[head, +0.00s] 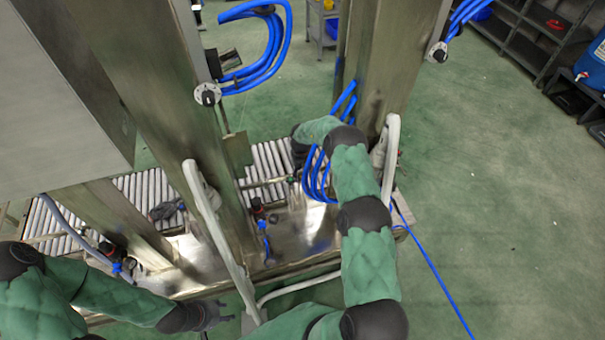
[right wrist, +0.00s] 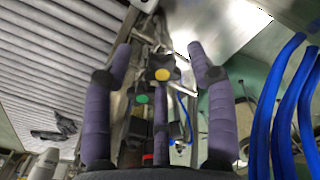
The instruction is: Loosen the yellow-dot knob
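The yellow-dot knob (right wrist: 162,75) is dark with a yellow centre and shows in the right wrist view, ahead of my right gripper and between the lines of its fingers. My right gripper (right wrist: 160,58) is open, its purple-grey fingers spread and apart from each other, with nothing held. The middle finger points at the knob from below; I cannot tell whether it touches. In the head view my right arm hides most of that gripper and the knob. My left gripper (head: 212,315) is low in the head view, empty, with its dark fingers apart.
A green-dot knob (right wrist: 142,98) is close beside the yellow one. Blue hoses (head: 318,175) hang beside my right arm. Steel posts (head: 150,90), a pale curved handrail (head: 215,230) and a roller conveyor (head: 265,160) crowd the work area. Open green floor (head: 500,190) lies at right.

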